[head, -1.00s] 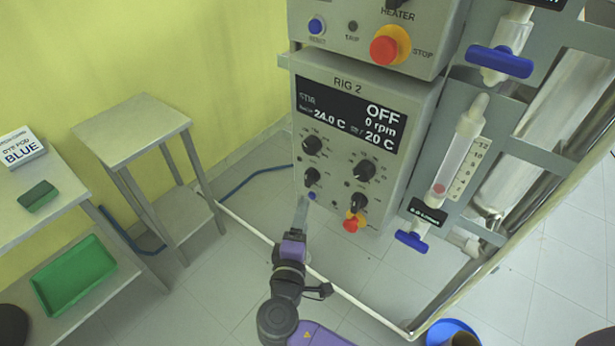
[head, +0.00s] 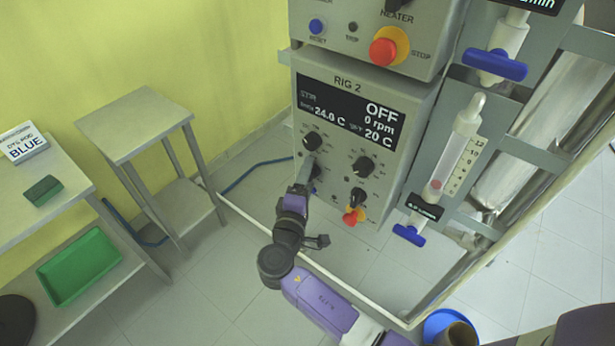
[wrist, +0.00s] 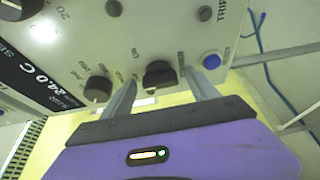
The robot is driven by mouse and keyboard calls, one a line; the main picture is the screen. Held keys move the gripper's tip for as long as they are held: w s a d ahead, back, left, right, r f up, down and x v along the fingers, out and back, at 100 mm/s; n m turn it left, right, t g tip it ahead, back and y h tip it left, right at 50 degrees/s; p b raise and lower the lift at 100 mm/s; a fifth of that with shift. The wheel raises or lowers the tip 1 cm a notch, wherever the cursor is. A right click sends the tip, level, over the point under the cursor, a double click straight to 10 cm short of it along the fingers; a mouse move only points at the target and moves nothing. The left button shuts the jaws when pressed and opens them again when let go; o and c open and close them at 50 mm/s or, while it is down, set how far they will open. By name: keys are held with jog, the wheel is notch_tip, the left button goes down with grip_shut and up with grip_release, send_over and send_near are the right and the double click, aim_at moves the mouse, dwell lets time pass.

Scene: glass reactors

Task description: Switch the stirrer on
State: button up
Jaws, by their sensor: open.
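The RIG 2 control box (head: 330,90) has a dark display (head: 350,115) reading STIR, OFF, 0 rpm and 24.0 C. A small black switch knob (wrist: 160,75) with an ON mark beside it shows in the wrist view; in the head view my gripper mostly covers it. My gripper (head: 307,168) is open at the lower left of the panel. In the wrist view its two fingers (wrist: 161,92) stand on either side of the knob, with gaps visible. Whether the tips touch the panel is unclear. A round blue button (wrist: 211,61) lies just outside the right finger.
The heater box with a red stop button (head: 383,52) is above. Glassware with blue valves (head: 495,64) stands right.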

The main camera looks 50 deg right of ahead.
jog(key=shift+c, duration=0.4)
jog(key=c, duration=1.3)
jog(key=shift+f, duration=0.1)
jog(key=shift+f+b, duration=0.1)
jog(key=shift+b, duration=0.45)
jog(key=m+h+b, duration=0.1)
jog(key=m+b, duration=0.3)
jog(key=b, duration=0.6)
jog(key=m+g+h+b, duration=0.1)
jog(key=m+b, duration=0.3)
jog(key=b, duration=0.6)
jog(key=m+g+h+b, duration=0.1)
jog(key=m+b, duration=0.4)
jog(key=b, duration=0.5)
jog(key=shift+w+f+h, duration=0.15)
jog(key=shift+f+h, duration=0.2)
jog(key=shift+h, duration=0.55)
jog(key=shift+r+m+b, duration=0.2)
jog(key=shift+m+b, duration=0.2)
jog(key=shift+m, duration=0.1)
